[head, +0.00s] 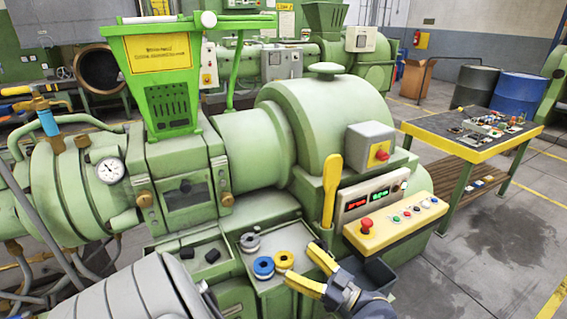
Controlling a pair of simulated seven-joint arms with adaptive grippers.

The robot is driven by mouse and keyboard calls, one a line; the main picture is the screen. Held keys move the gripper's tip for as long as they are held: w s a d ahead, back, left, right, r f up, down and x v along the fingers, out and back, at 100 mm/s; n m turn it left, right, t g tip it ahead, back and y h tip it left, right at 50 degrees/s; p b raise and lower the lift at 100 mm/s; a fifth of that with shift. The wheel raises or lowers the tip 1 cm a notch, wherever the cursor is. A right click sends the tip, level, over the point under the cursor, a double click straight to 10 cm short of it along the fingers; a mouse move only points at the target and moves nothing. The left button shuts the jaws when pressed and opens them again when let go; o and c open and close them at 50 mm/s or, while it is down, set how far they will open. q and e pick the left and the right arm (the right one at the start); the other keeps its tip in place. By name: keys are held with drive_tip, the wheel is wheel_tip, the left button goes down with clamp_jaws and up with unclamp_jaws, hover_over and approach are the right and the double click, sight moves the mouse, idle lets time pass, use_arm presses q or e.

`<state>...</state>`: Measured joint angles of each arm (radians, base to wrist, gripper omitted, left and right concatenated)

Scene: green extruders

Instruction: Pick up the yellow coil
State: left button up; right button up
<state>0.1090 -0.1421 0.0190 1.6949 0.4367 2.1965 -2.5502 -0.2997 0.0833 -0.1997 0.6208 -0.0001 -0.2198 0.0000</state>
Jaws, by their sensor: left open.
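The yellow coil (284,260) is a small ring-shaped spool with a dark centre. It sits in a shallow green tray (291,230) at the front of the green machine. My left gripper (300,261) has yellow fingers that are spread apart and empty. Its fingertips point left toward the yellow coil, just to its right. From this view I cannot tell how high the fingers are above the tray, or whether they touch the coil. My right gripper is not in view.
A blue coil (263,267) sits close left of the yellow one, and a grey coil (249,242) stands behind. Dark pieces (212,256) lie in the left compartment. A yellow lever (331,190) and control panel (395,223) rise behind the gripper. A worktable (425,133) stands at right.

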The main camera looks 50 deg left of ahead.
sight(292, 263)
use_arm(q)
wheel_tip(292, 263, down, 2)
drive_tip(key=shift+w+h, duration=0.15)
drive_tip(key=shift+h, duration=0.65)
drive_tip(key=shift+x, duration=2.4)
drive_tip(key=shift+f, duration=0.15)
drive_tip(key=c, duration=1.4)
